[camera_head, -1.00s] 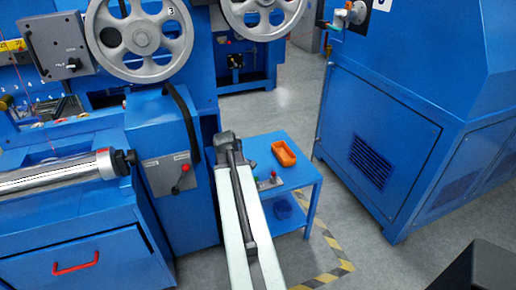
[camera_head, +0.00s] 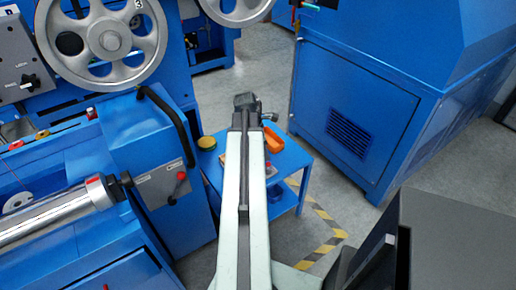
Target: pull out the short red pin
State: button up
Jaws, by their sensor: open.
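I cannot single out the short red pin in this view. A red-knobbed lever (camera_head: 180,176) stands on the grey panel of the blue cabinet. Another small red piece (camera_head: 268,165) shows on the small table, just right of my arm. My pale arm reaches up the middle of the picture and ends in a dark joint over the table. My gripper's jaws cannot be made out; they seem hidden beyond the arm's end.
The blue table (camera_head: 291,165) holds an orange bin (camera_head: 273,140) and a round yellow-rimmed item (camera_head: 207,142). Large grey pulleys (camera_head: 110,40) are at upper left. A silver roller (camera_head: 50,215) juts out at left. A large blue cabinet (camera_head: 385,95) stands right, with grey floor between.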

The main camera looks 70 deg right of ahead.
aim_at(268, 163)
jog(key=b+x, duration=0.6)
jog(key=x, duration=0.1)
jog(key=shift+w+f+b, duration=0.1)
jog(key=shift+f+b, duration=0.2)
jog(key=shift+b, duration=0.1)
jog(key=shift+r, duration=0.15)
grip_shut()
